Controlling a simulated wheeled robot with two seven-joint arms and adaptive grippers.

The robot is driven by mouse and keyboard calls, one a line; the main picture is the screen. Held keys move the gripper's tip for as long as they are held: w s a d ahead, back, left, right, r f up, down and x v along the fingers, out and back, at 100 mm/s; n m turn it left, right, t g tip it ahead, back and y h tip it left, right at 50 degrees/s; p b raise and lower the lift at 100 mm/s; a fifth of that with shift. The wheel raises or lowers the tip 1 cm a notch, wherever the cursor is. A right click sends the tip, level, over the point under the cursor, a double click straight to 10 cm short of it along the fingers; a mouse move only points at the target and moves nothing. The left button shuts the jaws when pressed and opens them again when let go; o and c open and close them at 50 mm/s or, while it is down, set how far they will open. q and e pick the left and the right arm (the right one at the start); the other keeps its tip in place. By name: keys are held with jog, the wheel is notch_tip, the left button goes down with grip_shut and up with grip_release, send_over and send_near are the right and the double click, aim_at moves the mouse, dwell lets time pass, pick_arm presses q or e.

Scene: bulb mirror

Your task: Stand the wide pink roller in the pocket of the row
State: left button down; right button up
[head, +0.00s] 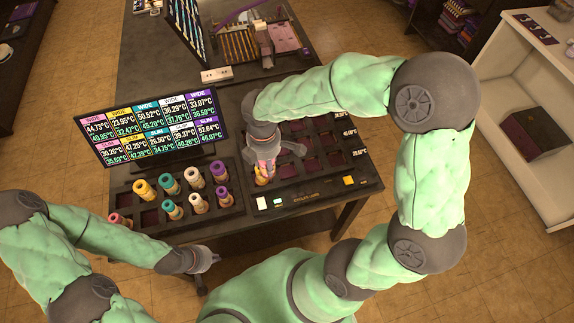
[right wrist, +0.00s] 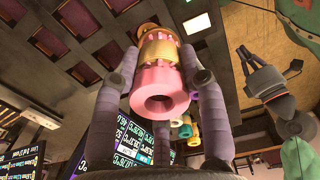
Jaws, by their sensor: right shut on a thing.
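A pink roller (right wrist: 160,88) is between the fingers of my right gripper (right wrist: 160,75), which is shut on it. Its hollow end faces the wrist camera. In the head view this gripper (head: 268,155) hangs over the near left part of the pocketed panel (head: 318,190). The row (head: 190,222) is a dark two-line rack at left holding several coloured rollers. Its back-left pocket (head: 124,197) looks empty. My left gripper (head: 203,260) is open and empty in front of the rack.
A screen (head: 150,125) with coloured figures stands behind the rack. A front-line pink roller (head: 118,219) is at the rack's left end, and a yellow roller (head: 144,189) stands in the back line. A white power strip (head: 216,75) lies farther back.

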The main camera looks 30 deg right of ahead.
jog(key=d+f, duration=0.2)
jog(key=w+d+f+b, duration=0.1)
jog(key=d+f, duration=0.1)
jog(key=d+f+b, duration=0.1)
jog(key=d+f, duration=0.1)
jog(key=d, duration=0.1)
jog(key=shift+w+d+f, duration=0.1)
jog(key=shift+w+f, duration=0.05)
jog(key=shift+f, duration=0.25)
jog(key=shift+w+d+f+b, duration=0.15)
jog(key=shift+f+b, duration=0.6)
jog(key=shift+f, duration=0.9)
jog(key=shift+f, duration=0.1)
jog(key=shift+f, duration=0.1)
jog(key=o, duration=1.3)
jog(key=shift+c, duration=0.2)
notch_tip(320, 180, up, 12)
jog(key=p, duration=0.3)
jog(key=shift+r+p, duration=0.2)
jog(key=shift+p, duration=0.2)
